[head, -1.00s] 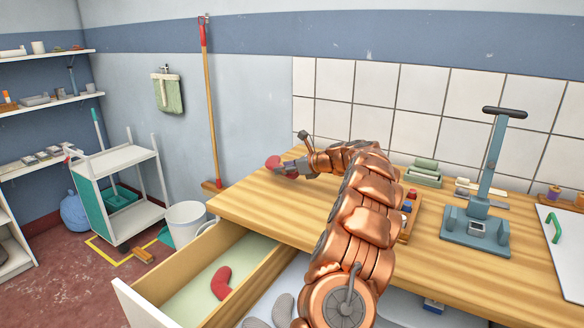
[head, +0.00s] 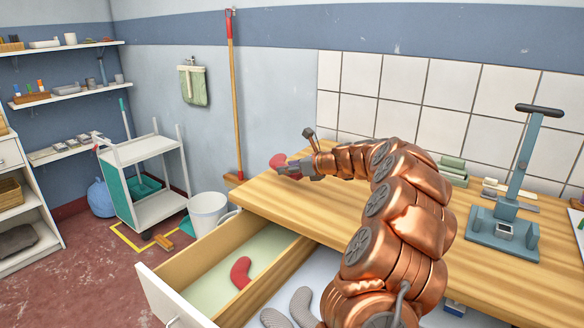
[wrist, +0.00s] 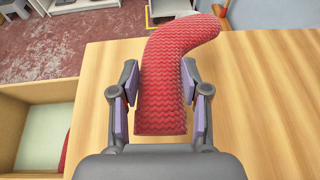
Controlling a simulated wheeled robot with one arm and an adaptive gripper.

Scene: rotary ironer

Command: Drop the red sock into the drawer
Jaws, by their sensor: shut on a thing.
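My gripper (wrist: 161,95) is shut on a red sock (wrist: 175,60) with a wavy knit pattern, held between its two pads. In the head view the held sock (head: 278,160) shows at the gripper's tip, above the far left end of the wooden worktop (head: 290,205). The open drawer (head: 195,300) is at lower left in the head view, below the worktop's left edge. Another red sock (head: 241,272) lies in its pale-lined left compartment. In the wrist view the drawer (wrist: 38,93) is at left, with a sliver of red inside; the held sock is apart from it.
Grey socks (head: 300,306) lie to the right of the drawer's divider. A white bucket (head: 208,212) stands on the floor behind the drawer. A white trolley (head: 150,180) stands at left.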

